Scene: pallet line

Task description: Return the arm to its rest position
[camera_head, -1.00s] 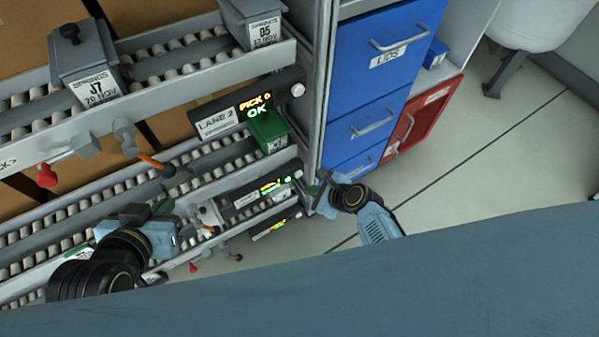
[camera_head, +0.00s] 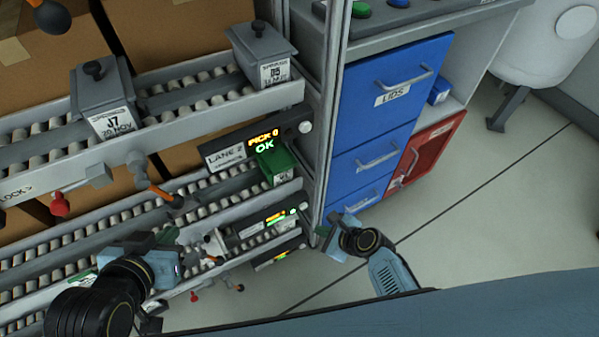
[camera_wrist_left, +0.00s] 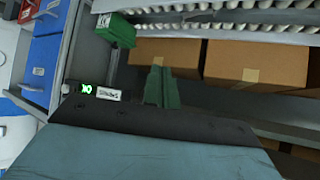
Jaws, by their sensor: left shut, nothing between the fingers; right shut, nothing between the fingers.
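My left gripper (camera_head: 166,236) is at the lower left in the head view, in front of the lower roller lanes. In the left wrist view its two green fingers (camera_wrist_left: 161,88) are together with nothing between them, and cardboard boxes show behind them. My right gripper (camera_head: 326,234) is by the rack's right end post, below the blue drawers. It is small and partly hidden by its own wrist, and no held object shows. Both arms are bent, with the wrists low in the picture.
The roller rack (camera_head: 200,130) fills the left, with grey lidded bins (camera_head: 105,100) and a green bin (camera_head: 283,168) by the Lane 2 display (camera_head: 245,150). Blue drawers (camera_head: 385,95) and a red door (camera_head: 430,150) stand right of the post.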

